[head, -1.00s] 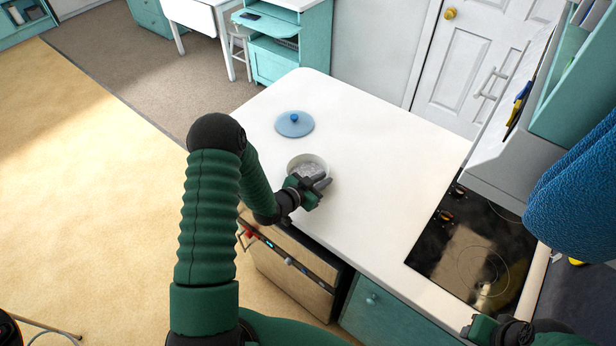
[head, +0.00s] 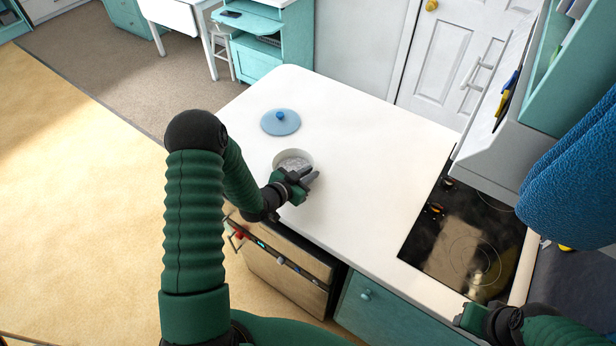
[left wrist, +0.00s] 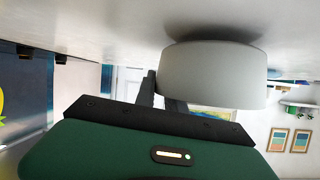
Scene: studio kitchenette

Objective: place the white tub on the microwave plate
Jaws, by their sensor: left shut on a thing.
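The white tub (head: 279,163) is a round, open bowl-like vessel near the left front edge of the white counter. It also shows in the left wrist view (left wrist: 212,78), where that picture is upside down and the counter is at the top. My left gripper (head: 311,176) is shut on the tub's near right wall. The tub is upright, at or very close to the counter surface; I cannot tell if it touches. My right gripper (head: 466,314) is at the lower right, in front of the counter, and its fingers are not clear. I cannot make out the microwave plate.
A blue lid (head: 281,122) with a knob lies on the white counter (head: 365,150) behind the tub. A black hob (head: 465,240) is at the right. A wood-coloured appliance front (head: 280,270) with knobs is below the counter. The counter between tub and hob is clear.

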